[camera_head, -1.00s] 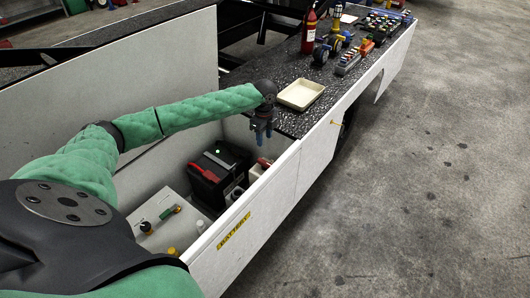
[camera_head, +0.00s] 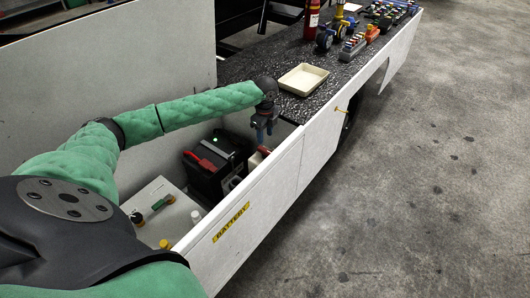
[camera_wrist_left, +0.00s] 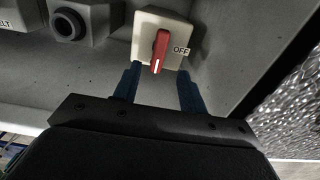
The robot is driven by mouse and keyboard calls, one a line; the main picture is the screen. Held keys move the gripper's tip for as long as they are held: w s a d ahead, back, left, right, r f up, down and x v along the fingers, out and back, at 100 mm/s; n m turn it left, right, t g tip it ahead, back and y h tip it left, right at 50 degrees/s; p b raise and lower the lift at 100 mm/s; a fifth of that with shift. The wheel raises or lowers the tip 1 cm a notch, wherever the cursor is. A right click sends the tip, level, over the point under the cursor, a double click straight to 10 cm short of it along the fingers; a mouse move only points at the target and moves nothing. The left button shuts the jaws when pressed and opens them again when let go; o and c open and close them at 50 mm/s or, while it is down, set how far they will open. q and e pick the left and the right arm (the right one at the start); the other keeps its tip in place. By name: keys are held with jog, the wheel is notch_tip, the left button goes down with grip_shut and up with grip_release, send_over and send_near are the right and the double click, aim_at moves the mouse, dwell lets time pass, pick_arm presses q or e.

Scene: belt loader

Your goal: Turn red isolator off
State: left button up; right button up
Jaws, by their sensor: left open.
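The red isolator handle (camera_wrist_left: 161,50) is on a pale square box in the left wrist view, with an "OFF" label (camera_wrist_left: 181,50) to its right. The handle stands nearly upright, its white mark toward the bottom, not at the label. My left gripper (camera_wrist_left: 157,80) is open, its two blue fingers apart just below the box, the handle between their lines but beyond the tips. In the head view my left gripper (camera_head: 262,137) points down into the battery compartment, hiding most of the isolator (camera_head: 258,158). My right gripper is not in view.
A black battery (camera_head: 213,168) with a red part and green light sits in the compartment left of my gripper. The white side panel (camera_head: 262,195) with a "BATTERY" label borders it. A cream tray (camera_head: 303,80) lies on the dark deck. A round-socket box (camera_wrist_left: 68,25) is beside the isolator.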

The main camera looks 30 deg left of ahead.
aim_at(265, 150)
pick_arm(q)
jog(key=shift+f, duration=0.6)
jog(key=shift+f+p, duration=0.65)
jog(key=shift+f, duration=2.65)
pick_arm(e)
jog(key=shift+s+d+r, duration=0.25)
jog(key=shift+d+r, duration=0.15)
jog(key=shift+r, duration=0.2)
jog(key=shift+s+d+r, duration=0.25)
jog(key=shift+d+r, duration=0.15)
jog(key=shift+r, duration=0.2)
pick_arm(q)
grip_shut()
